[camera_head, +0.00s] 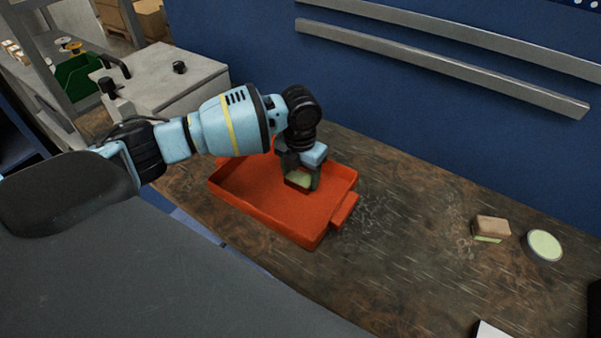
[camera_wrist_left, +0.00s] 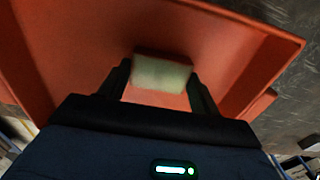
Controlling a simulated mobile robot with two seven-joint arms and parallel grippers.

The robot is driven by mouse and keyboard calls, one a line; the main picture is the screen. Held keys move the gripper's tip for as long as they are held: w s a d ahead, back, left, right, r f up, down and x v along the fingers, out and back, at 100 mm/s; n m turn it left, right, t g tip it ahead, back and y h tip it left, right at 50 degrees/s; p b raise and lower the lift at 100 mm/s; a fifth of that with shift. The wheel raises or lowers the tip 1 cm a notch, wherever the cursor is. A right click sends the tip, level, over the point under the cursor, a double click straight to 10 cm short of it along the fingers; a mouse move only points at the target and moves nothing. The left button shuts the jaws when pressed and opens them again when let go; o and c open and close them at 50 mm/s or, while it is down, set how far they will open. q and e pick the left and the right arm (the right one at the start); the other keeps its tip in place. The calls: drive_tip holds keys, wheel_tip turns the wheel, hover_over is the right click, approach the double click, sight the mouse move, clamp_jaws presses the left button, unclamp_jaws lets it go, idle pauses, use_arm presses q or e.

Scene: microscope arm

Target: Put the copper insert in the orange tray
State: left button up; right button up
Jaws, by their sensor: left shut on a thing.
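The orange tray (camera_head: 325,226) lies on the workbench, and its floor and walls fill much of the left wrist view (camera_wrist_left: 60,40). My left gripper (camera_head: 300,182) reaches down inside the tray's outline and is shut on a pale green block (camera_head: 298,179). In the left wrist view the block (camera_wrist_left: 161,73) sits between the two fingertips, above or on the tray floor; I cannot tell which. No copper colour shows on its visible faces, so I cannot tell whether it is the copper insert. My right gripper is not in view.
A block with a copper-brown top and green lower part (camera_head: 491,229) lies at the right of the bench, beside a round pale green disc (camera_head: 544,245). A grey box (camera_head: 165,78) stands behind the tray at the left.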

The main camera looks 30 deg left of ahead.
sight(301, 178)
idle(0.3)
use_arm(q)
drive_tip(key=o, duration=1.4)
drive_tip(key=shift+f, duration=0.15)
wheel_tip(301, 178, up, 12)
drive_tip(key=shift+r, duration=0.2)
